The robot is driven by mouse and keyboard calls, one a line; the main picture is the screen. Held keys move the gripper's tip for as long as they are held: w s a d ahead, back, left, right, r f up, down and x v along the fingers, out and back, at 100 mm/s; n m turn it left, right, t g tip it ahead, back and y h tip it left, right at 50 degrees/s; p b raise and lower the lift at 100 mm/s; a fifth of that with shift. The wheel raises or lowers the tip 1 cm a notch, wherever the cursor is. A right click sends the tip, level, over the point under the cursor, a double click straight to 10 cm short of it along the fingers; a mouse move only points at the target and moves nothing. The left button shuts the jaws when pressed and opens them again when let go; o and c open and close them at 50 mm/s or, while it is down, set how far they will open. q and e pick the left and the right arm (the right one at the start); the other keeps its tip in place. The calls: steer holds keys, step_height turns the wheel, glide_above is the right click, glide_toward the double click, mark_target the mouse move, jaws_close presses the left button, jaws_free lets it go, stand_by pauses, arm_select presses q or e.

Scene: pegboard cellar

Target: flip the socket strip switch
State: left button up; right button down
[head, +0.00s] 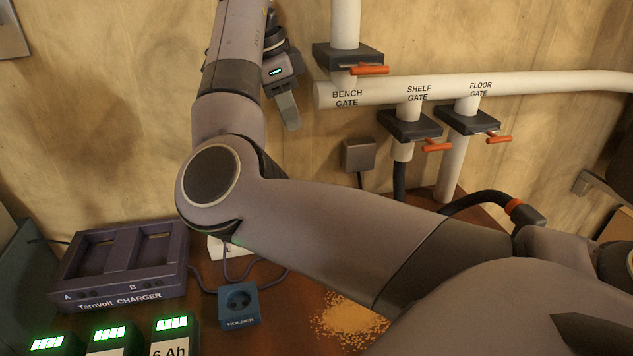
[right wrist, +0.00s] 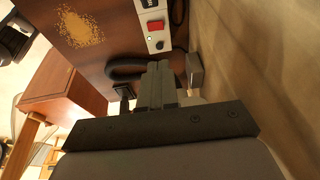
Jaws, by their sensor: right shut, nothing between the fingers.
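The white socket strip (right wrist: 151,36) shows near the top of the right wrist view, lying on the brown bench top. Its red switch (right wrist: 155,25) faces up, with a small dark round part on the strip beside it. In the head view my right arm covers most of that area; a white piece (head: 218,248) shows below my elbow, and I cannot tell if it is the strip. My right gripper (head: 290,110) is shut and empty, in front of the wall above the bench. Its closed fingers (right wrist: 157,84) are apart from the switch. My left gripper is not in view.
A purple charger (head: 120,268), lit batteries (head: 172,330) and a blue holder (head: 239,306) stand at left. Sawdust (head: 348,318) lies on the bench. White pipes with orange-handled gates (head: 411,124) and a grey wall box (head: 358,154) are behind my right arm.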

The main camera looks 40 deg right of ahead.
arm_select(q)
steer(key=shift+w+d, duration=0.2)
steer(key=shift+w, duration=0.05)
arm_select(e)
steer(key=shift+w+d, duration=0.2)
steer(key=shift+w, duration=0.1)
steer(key=shift+s+r, duration=0.1)
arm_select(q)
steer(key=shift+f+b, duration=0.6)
arm_select(e)
steer(key=x, duration=2)
steer(key=shift+a, duration=0.1)
